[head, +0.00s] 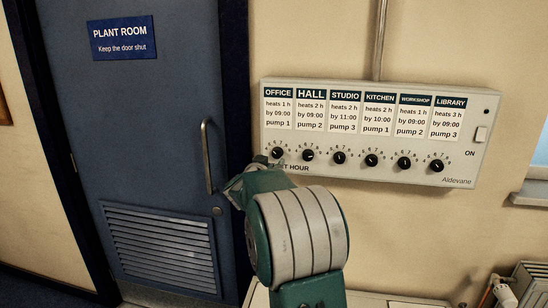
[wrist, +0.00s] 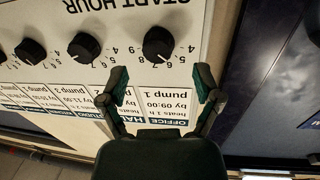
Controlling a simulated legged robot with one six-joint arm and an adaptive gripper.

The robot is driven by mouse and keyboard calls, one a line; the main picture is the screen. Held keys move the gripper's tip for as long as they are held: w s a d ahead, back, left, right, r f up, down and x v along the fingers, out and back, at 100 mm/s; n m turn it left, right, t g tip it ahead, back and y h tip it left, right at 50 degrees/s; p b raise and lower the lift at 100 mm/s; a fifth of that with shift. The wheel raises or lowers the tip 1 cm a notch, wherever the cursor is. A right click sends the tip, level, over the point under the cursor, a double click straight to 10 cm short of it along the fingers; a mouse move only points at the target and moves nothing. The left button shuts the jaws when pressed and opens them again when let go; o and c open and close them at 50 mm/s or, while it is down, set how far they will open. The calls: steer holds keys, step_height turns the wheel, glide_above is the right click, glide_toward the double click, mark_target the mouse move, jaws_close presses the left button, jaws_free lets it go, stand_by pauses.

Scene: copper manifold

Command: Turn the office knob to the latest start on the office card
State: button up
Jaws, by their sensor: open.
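The office knob (head: 277,153) is a round black knob at the left end of the knob row, partly crowded by my gripper.
The white control panel (head: 470,165) carries further cards and knobs to the right, with the hall knob (head: 307,155) nearest, and an ON switch (head: 481,134). The blue plant room door (head: 150,120) with its handle (head: 207,157) stands left. A conduit (head: 379,40) rises above the panel.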

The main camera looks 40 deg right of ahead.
mark_target(276, 155)
steer(key=shift+x, duration=1.9)
steer(key=shift+s, duration=0.15)
jaws_close()
steer(key=shift+a, duration=0.1)
steer(key=m, duration=0.4)
steer(key=shift+r, duration=0.15)
steer(key=m+y, duration=0.1)
steer(key=m, duration=0.3)
steer(key=shift+m, duration=0.3)
steer(key=m+y, duration=0.1)
steer(key=m, duration=0.3)
steer(key=shift+r, duration=0.1)
steer(key=shift+s+m+t, duration=0.1)
steer(key=shift+m+t, duration=0.3)
steer(key=shift+m, duration=1.4)
steer(key=shift+y, duration=0.3)
